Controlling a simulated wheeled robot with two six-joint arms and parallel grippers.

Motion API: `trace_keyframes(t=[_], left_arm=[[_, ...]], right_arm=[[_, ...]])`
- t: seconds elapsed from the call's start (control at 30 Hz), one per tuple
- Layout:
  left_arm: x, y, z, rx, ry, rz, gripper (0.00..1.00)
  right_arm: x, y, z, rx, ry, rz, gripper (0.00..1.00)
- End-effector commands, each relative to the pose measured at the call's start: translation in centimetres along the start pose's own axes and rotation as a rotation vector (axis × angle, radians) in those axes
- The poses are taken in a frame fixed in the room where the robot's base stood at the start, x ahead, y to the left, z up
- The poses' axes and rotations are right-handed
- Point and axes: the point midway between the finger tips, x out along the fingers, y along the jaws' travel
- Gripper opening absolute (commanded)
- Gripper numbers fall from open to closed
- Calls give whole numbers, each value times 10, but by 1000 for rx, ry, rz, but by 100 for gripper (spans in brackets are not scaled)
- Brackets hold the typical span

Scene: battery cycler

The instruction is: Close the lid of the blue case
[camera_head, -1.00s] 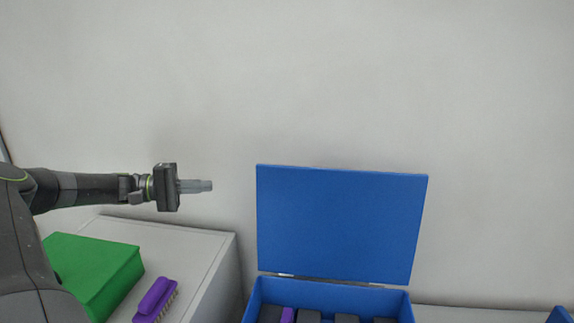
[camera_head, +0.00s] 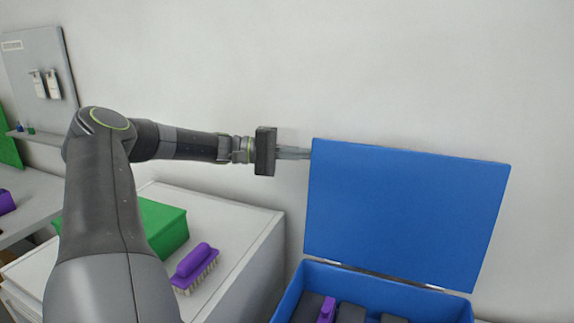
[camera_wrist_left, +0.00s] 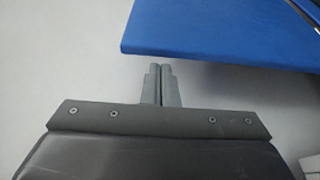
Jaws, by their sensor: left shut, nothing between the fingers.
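The blue case (camera_head: 394,289) stands at the lower right in the head view, with its lid (camera_head: 405,212) raised upright near the wall. Dark blocks and a purple item show inside it. My left gripper (camera_head: 308,153) is shut and empty, its fingertips at the lid's upper left edge; the tips seem to reach behind that edge. In the left wrist view the shut fingers (camera_wrist_left: 161,68) point toward the lid (camera_wrist_left: 215,28), whose edge lies just past them. I cannot tell whether they touch. My right gripper is not in view.
A white cabinet (camera_head: 243,238) left of the case carries a green box (camera_head: 163,226) and a purple brush (camera_head: 196,267). A grey panel with hanging items (camera_head: 44,83) stands at the far left. The plain wall is close behind the lid.

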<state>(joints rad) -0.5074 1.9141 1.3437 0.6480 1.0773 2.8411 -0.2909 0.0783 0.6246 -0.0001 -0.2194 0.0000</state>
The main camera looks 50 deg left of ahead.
Motion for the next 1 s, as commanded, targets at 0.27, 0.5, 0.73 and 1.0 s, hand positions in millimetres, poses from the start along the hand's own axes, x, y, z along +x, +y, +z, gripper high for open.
trace_keyframes(t=[0.27,0.5,0.73,1.0], left_arm=[[16,-2,0,1,0,-3,0],[18,0,0,0,1,0,0],[17,0,0,1,1,0,0],[15,4,7,43,-1,20,0]], right_arm=[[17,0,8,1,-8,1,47],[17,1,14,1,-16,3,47],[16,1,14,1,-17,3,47],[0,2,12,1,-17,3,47]])
